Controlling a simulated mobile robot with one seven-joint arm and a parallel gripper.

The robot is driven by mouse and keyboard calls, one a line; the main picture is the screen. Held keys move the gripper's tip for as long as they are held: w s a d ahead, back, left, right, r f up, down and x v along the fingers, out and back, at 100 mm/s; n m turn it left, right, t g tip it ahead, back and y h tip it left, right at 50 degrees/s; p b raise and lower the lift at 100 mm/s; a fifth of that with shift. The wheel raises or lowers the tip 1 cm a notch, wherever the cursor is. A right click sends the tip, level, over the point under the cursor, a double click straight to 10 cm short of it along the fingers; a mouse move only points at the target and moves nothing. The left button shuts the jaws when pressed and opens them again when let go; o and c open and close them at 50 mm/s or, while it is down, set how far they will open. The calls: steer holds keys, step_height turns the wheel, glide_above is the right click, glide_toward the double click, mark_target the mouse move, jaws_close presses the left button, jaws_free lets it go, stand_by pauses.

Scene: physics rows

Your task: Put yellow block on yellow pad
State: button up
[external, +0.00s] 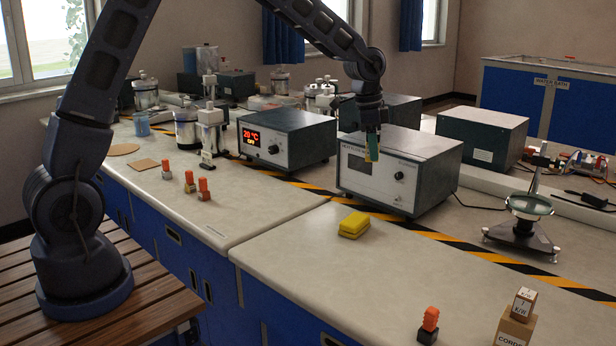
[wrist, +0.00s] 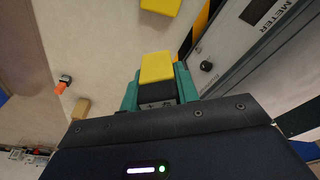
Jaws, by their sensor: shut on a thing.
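My gripper (external: 372,150) is raised above the counter, in front of the right grey instrument box. In the wrist view my gripper (wrist: 158,86) has its teal fingers on both sides of the yellow block (wrist: 157,67), shut on it. In the external view the block is small and mostly hidden by the fingers. The yellow pad (external: 354,224) lies on the counter below and a little left of my gripper, apart from the held block. It also shows in the wrist view, where the pad (wrist: 160,6) is cut off by the top edge.
Two instrument boxes, one left (external: 287,136) and one right (external: 398,170), stand behind the pad. A black-and-yellow strip (external: 455,243) runs along the counter. An orange-topped piece (external: 429,326) and a cardboard block (external: 515,330) stand at the front right. The counter around the pad is clear.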

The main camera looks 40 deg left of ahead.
mark_target(358, 219)
steer(key=a+r+n, duration=0.2)
steer(key=a, duration=0.2)
steer(key=f, duration=1.9)
steer(key=shift+s+f, duration=0.2)
steer(key=shift+f, duration=0.15)
steer(key=shift+f, duration=0.15)
steer(key=o, duration=1)
